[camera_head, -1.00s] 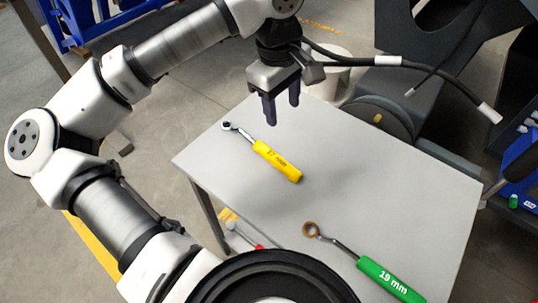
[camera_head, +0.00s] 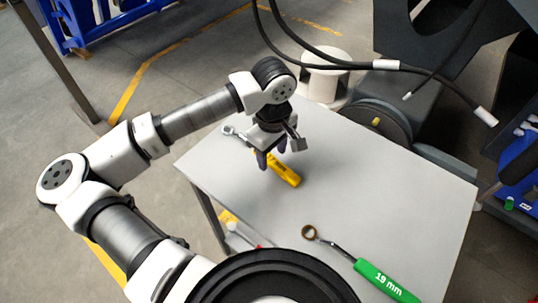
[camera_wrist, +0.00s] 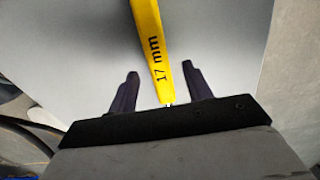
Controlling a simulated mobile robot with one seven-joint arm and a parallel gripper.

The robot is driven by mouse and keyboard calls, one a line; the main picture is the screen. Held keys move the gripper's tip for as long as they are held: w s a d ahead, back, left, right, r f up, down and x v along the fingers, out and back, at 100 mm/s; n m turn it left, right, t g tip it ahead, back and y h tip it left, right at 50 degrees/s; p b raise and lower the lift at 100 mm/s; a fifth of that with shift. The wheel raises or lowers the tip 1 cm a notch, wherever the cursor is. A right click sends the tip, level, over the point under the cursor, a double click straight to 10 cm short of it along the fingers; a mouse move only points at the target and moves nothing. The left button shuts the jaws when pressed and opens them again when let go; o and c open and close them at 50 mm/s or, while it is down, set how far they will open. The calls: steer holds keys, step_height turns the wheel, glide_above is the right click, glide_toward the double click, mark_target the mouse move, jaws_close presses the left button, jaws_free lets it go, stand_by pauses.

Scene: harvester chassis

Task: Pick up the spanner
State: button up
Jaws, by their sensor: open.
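A spanner with a yellow handle (camera_head: 285,174) lies on the grey table (camera_head: 400,185), and its metal ring end (camera_head: 229,131) shows to the left of my gripper. My gripper (camera_head: 269,164) is low over this spanner and hides its middle part. In the wrist view, the yellow handle (camera_wrist: 152,45) marked "17 mm" runs between the two dark fingers of my gripper (camera_wrist: 160,82), which stand apart from it on both sides. A second spanner with a green handle (camera_head: 388,282) marked "19 mm" lies at the table's front right.
A white cylinder (camera_head: 326,78) and a dark round machine part (camera_head: 378,120) stand behind the table. Black cables (camera_head: 340,64) hang above its far side. A red-and-grey tool (camera_head: 240,234) lies below the table's front left edge. The table's right half is mostly clear.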

steer(key=shift+f, duration=0.75)
jaws_close()
steer(key=shift+r, duration=0.15)
step_height(320, 180, up, 20)
steer(key=b, duration=0.2)
steer(key=c, duration=0.7)
jaws_free()
jaws_close()
